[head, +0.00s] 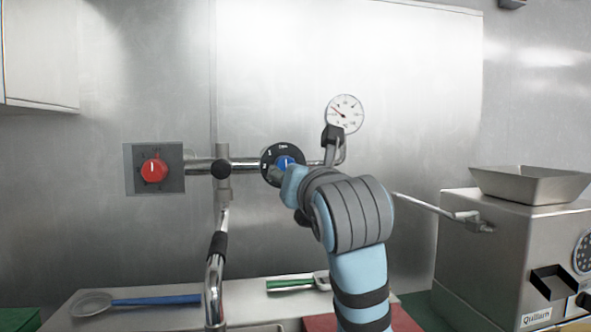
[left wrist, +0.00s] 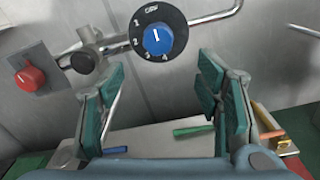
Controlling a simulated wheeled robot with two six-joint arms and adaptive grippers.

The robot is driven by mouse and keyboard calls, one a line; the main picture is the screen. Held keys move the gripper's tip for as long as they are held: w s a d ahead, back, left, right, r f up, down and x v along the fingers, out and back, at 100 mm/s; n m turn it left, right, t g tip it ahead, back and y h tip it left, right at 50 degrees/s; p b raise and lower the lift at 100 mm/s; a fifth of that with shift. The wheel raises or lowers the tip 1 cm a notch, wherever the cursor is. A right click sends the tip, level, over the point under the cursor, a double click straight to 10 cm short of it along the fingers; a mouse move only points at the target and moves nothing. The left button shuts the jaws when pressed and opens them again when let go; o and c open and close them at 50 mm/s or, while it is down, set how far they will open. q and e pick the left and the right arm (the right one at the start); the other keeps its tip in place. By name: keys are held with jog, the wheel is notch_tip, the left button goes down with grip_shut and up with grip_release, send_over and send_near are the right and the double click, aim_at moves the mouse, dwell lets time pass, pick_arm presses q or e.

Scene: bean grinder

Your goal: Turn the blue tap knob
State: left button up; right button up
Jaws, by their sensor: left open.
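The blue tap knob (head: 284,162) sits at the centre of a round black dial plate (head: 269,158) on the wall pipe. In the left wrist view the knob (left wrist: 158,41) shows fully, its white mark pointing upward near the "OFF" label, with numbers around the plate. My left gripper (left wrist: 163,76) is open and empty. Its teal-padded fingers stand apart, with the knob between and beyond them, in the upper part of that view. In the head view my left wrist covers the dial's lower right and mostly hides the fingers. My right gripper is not in view.
A red knob (head: 154,171) on a square plate is to the left on the pipe. A pressure gauge (head: 344,114) is above right, and a bent spout (head: 214,280) hangs below. A steel machine with a hopper (head: 530,184) stands at right. Utensils lie below on the counter.

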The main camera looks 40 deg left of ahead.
pick_arm(q)
jog(key=x, duration=1.1)
jog(key=shift+w+a, duration=0.1)
jog(key=shift+w, duration=0.1)
jog(key=shift+a+r, duration=0.1)
jog(key=shift+a, duration=0.05)
jog(key=shift+s+r, duration=0.1)
jog(key=shift+s, duration=0.05)
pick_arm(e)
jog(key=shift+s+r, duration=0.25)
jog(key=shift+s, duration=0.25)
pick_arm(q)
jog(key=shift+c, duration=0.5)
jog(key=c, duration=1.1)
